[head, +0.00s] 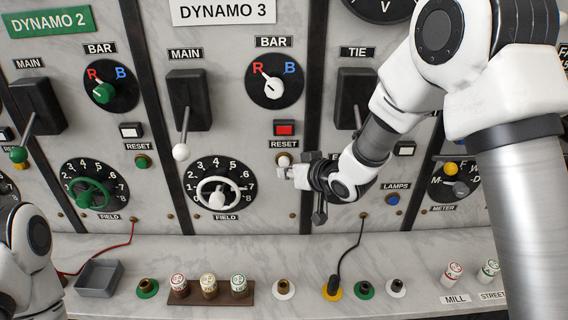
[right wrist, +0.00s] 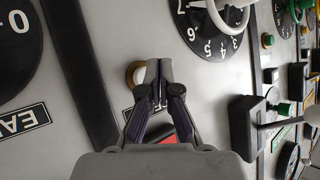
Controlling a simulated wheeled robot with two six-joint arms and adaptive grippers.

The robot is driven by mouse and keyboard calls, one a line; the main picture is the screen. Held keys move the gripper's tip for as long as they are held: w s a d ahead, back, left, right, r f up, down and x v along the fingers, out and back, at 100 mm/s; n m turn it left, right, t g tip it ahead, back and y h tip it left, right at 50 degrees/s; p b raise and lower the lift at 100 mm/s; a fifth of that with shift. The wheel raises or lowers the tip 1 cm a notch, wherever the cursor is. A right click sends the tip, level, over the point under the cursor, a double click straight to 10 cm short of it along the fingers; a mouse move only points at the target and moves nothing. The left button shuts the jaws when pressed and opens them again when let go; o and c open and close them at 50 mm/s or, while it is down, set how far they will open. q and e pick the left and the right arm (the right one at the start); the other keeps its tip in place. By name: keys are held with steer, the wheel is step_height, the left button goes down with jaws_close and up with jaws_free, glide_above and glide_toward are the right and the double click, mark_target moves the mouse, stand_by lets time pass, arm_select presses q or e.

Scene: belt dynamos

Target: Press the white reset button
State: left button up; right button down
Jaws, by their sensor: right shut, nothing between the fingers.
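The white reset button (head: 284,159) sits in a brass ring under the RESET label on the Dynamo 3 panel, below a lit red lamp (head: 284,129). My right gripper (head: 286,173) is shut and empty, its pale fingertips just below the button in the head view. In the right wrist view the shut fingertips (right wrist: 159,70) cover part of the button (right wrist: 138,74); its brass ring shows on their left. I cannot tell whether the tips touch the button. My left arm shows at the left edge, its gripper out of view.
Left of the button is the white field handwheel (head: 217,194); above are the bar selector (head: 273,84) and main lever (head: 181,151). A dark cable (head: 350,254) hangs from the panel to a socket on the ledge. The ledge below holds several plugs and a grey tray (head: 99,278).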

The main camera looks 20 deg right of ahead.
steer(key=shift+w, duration=0.1)
steer(key=shift+w+d, duration=0.15)
steer(key=shift+w, duration=0.2)
steer(key=shift+w+d+r+p, duration=0.1)
steer(key=shift+w+p, duration=0.35)
steer(key=shift+p, duration=0.1)
stand_by(0.5)
stand_by(0.3)
steer(key=shift+s+a, duration=0.3)
steer(key=shift+s, duration=0.55)
steer(key=shift+s+a+b, duration=0.2)
steer(key=shift+s, duration=0.6)
steer(key=shift+s+a+b, duration=0.25)
steer(key=shift+s, duration=0.6)
steer(key=shift+s+a+b, duration=0.2)
steer(key=shift+s, duration=0.6)
